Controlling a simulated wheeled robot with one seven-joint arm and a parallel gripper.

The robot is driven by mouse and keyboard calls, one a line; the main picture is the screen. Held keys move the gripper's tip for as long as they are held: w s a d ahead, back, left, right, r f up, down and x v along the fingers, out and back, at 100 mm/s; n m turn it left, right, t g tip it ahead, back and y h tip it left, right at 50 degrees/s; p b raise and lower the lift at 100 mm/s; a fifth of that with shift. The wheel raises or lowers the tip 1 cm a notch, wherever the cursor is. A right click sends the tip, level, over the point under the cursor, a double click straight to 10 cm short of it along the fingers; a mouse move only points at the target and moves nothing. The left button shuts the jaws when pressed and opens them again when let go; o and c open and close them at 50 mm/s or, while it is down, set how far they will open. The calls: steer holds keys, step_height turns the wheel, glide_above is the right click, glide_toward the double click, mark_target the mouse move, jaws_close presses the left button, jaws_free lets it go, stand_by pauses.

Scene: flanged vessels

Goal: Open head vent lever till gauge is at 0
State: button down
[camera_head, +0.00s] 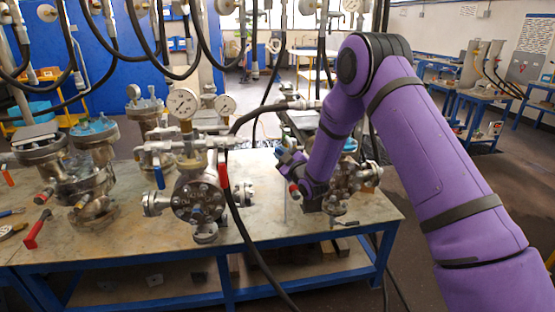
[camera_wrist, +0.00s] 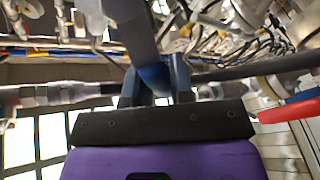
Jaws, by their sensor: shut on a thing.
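My gripper (camera_head: 284,156) is at the left side of the right flanged vessel (camera_head: 347,182), which my arm partly hides. In the wrist view, my gripper (camera_wrist: 155,82) is shut on a flat grey lever with a blue part (camera_wrist: 152,72), between its two dark blue fingers. I cannot tell for certain that this is the head vent lever. A large white round gauge (camera_head: 183,103) and a smaller gauge (camera_head: 225,105) stand on the middle vessel (camera_head: 198,200). Their needles are too small to read. No gauge of the right vessel can be made out.
The metal-topped bench (camera_head: 265,215) has a blue frame. The middle vessel has a blue handle (camera_head: 159,175) and a red handle (camera_head: 223,174). More vessels (camera_head: 92,150) stand at left. A black hose (camera_head: 238,215) hangs across the bench. A red handle (camera_wrist: 290,111) shows right of my gripper.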

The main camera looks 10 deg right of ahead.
steer(key=d+m+t, duration=0.1)
steer(key=m, duration=0.1)
steer(key=d+r+m+t+h, duration=0.1)
steer(key=m, duration=0.2)
steer(key=shift+d+r, duration=0.1)
steer(key=shift+d, duration=0.2)
steer(key=shift+d+r+m+t+h, duration=0.1)
steer(key=shift+d+m+t+h, duration=0.4)
steer(key=shift+m, duration=0.75)
steer(key=shift+d+m+t+h, duration=0.2)
steer(key=shift+d+m+h, duration=0.3)
steer(key=shift+m+h, duration=0.55)
steer(key=shift+m+y, duration=0.25)
steer(key=shift+m, duration=0.05)
steer(key=c, duration=1)
jaws_free()
steer(key=v, duration=1)
steer(key=shift+s, duration=0.35)
steer(key=shift+d, duration=0.15)
